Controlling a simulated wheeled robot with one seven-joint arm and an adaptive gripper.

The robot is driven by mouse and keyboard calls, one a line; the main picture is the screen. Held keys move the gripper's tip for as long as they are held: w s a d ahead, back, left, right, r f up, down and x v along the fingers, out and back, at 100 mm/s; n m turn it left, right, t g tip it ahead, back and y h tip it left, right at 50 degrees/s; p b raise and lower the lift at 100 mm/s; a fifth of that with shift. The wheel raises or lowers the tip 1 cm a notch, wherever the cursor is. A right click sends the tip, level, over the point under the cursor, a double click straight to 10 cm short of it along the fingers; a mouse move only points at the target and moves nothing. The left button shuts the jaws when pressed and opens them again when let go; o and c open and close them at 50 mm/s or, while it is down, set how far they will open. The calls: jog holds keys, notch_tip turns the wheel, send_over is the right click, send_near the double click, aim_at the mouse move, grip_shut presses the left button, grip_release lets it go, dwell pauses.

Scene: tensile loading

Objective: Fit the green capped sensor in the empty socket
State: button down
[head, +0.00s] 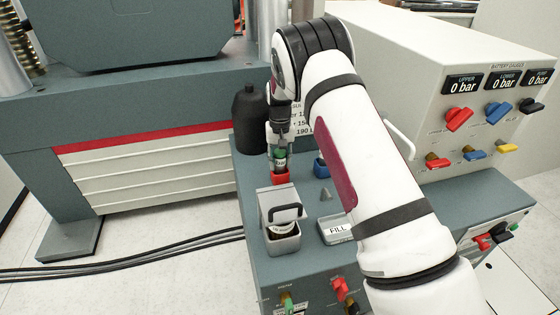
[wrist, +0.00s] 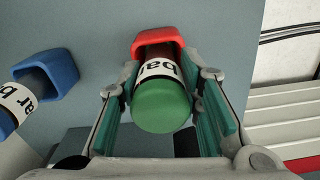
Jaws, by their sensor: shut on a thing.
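The green capped sensor (head: 279,161) is upright, with a white band lettered "bar". In the wrist view its green cap (wrist: 162,106) faces the camera, between my two fingers. My gripper (head: 279,146) is shut on it from above; the fingers also show in the wrist view (wrist: 163,112). The sensor's lower end lines up with the red socket (head: 281,177), whose rim (wrist: 157,39) shows beyond the white band in the wrist view. The end appears at or inside the mouth; its depth is hidden.
A blue socket (wrist: 62,70) beside it holds a blue capped sensor (wrist: 14,104). A grey box with a black handle (head: 282,238) and a "FILL" block (head: 336,229) stand nearer on the bench. A dark bottle (head: 249,119) stands behind left.

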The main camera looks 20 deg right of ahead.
jog(key=shift+f, duration=0.15)
jog(key=c, duration=1.2)
grip_release()
jog(key=shift+o, duration=0.2)
notch_tip(320, 180, up, 12)
jog(key=shift+r+p, duration=0.15)
jog(key=shift+p, duration=0.9)
jog(key=shift+r, duration=0.1)
